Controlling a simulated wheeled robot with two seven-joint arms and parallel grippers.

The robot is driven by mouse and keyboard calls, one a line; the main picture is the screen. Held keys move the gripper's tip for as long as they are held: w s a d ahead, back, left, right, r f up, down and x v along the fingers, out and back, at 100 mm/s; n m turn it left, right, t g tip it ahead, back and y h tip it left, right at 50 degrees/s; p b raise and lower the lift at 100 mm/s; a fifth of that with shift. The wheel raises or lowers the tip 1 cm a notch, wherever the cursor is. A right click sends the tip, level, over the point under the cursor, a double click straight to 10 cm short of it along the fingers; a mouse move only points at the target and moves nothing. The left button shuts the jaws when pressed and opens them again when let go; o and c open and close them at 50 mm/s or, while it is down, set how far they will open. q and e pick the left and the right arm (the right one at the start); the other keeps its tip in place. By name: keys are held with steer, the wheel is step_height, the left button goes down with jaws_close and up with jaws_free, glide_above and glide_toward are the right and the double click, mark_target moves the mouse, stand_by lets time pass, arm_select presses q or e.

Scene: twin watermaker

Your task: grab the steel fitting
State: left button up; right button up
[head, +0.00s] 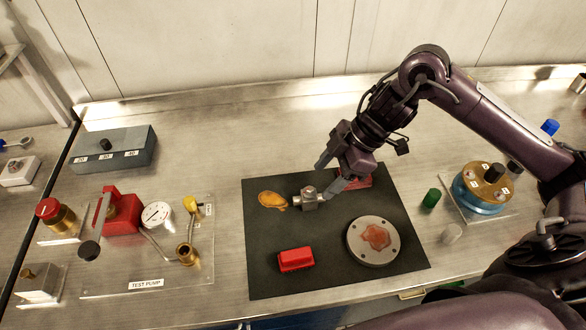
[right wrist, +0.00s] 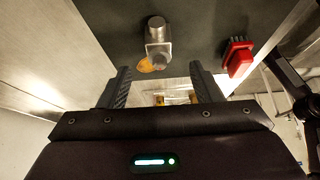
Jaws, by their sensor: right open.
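The steel fitting (head: 311,198) is a small grey metal piece on the dark mat (head: 262,230), next to an orange-brown piece (head: 271,200). In the right wrist view the fitting (right wrist: 157,40) shows above the gap between the fingers, with nothing between them. My right gripper (head: 330,176) is open just above and to the right of the fitting in the head view. One finger overlaps the picture close to the fitting; whether it touches I cannot tell. My left gripper is not in view.
The mat also holds a red block (head: 296,260), a round grey flange (head: 373,241) and another red item (head: 357,178) partly behind my gripper. The test pump board (head: 150,285) stands left, a blue canister (head: 478,194) right. The bench behind the mat is clear.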

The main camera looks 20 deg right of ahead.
mark_target(314, 190)
steer(key=shift+w+a, duration=0.1)
steer(key=shift+w, duration=0.15)
steer(key=shift+x, duration=0.85)
steer(key=shift+a+f, duration=0.2)
steer(key=shift+f, duration=0.15)
steer(key=p+x, duration=0.1)
steer(key=x, duration=0.3)
steer(key=shift+s+f+p, duration=0.15)
steer(key=shift+f+p, duration=0.15)
steer(key=shift+a+f, duration=0.1)
steer(key=shift+f, duration=0.2)
steer(key=c, duration=0.6)
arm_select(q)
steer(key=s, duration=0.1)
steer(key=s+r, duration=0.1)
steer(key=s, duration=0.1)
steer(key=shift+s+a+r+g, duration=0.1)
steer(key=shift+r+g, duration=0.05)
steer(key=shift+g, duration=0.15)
arm_select(e)
jaws_close()
